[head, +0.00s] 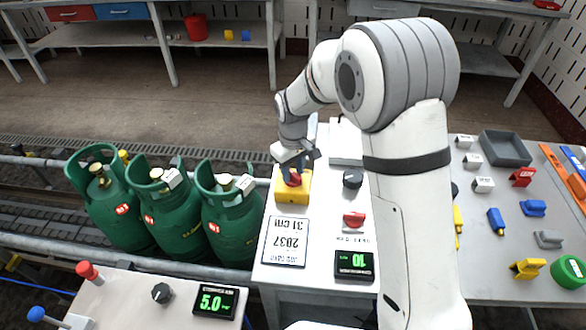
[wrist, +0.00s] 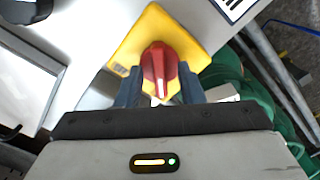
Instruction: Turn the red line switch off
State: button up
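The red line switch (wrist: 158,72) is a red rotary knob on a yellow block (wrist: 128,54). In the head view the yellow block (head: 292,194) stands near the back left of the white console, with the knob partly hidden under my gripper (head: 294,168). In the wrist view the two dark fingers of my gripper (wrist: 160,84) stand on either side of the knob, with narrow gaps showing yellow. The knob's white pointer mark faces the gripper body. My gripper looks open around the knob; contact cannot be made out.
A black knob (head: 352,179), a smaller red switch (head: 354,219), a label plate (head: 286,242) and a green display (head: 354,265) share the console. Green gas cylinders (head: 230,226) stand close to its left. A table with a grey tray (head: 506,149) and coloured parts lies right.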

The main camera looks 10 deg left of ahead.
grip_shut()
dwell(0.5)
jog(key=m+b, duration=0.1)
jog(key=m, duration=0.3)
jog(key=shift+m, duration=0.3)
jog(key=m, duration=0.4)
jog(key=shift+m+b, duration=0.3)
jog(key=shift+b, duration=0.05)
jog(key=m, duration=0.4)
jog(key=shift+m+b, duration=0.4)
jog(key=shift+m, duration=1.9)
